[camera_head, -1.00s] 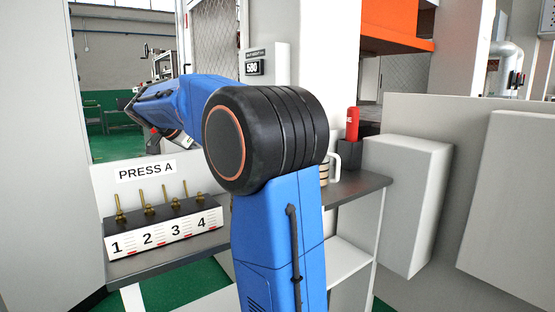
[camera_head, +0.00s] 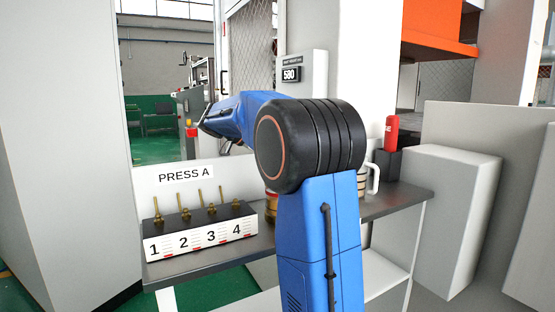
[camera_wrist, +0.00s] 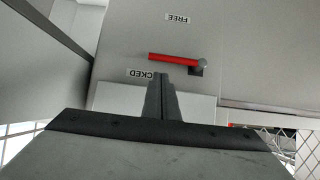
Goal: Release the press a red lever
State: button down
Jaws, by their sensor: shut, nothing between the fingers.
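A red lever (camera_wrist: 172,57) shows in the wrist view on a light grey panel. It lies nearly level, with its grey pivot (camera_wrist: 201,66) at its right end. A label reading FREE (camera_wrist: 177,19) is above it in the picture, upside down. A label ending in CKED (camera_wrist: 147,74) is just below it, partly hidden by my fingers. My gripper (camera_wrist: 161,78) is shut and empty, its tips just below the lever in the picture. I cannot tell whether they touch it. In the head view I cannot make out the lever or the fingertips.
In the head view, a shelf (camera_head: 400,200) carries a switch box (camera_head: 205,240) with several brass toggles, a mug (camera_head: 374,178) and a red canister (camera_head: 391,133). A PRESS A sign (camera_head: 185,174) is behind the box. A mesh guard (camera_head: 250,50) stands behind my arm.

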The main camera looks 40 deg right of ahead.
jog(key=x, duration=0.7)
jog(key=shift+d, duration=0.2)
jog(key=shift+f, duration=0.1)
jog(key=shift+s+f, duration=0.15)
jog(key=shift+f, duration=0.5)
jog(key=shift+a, duration=0.1)
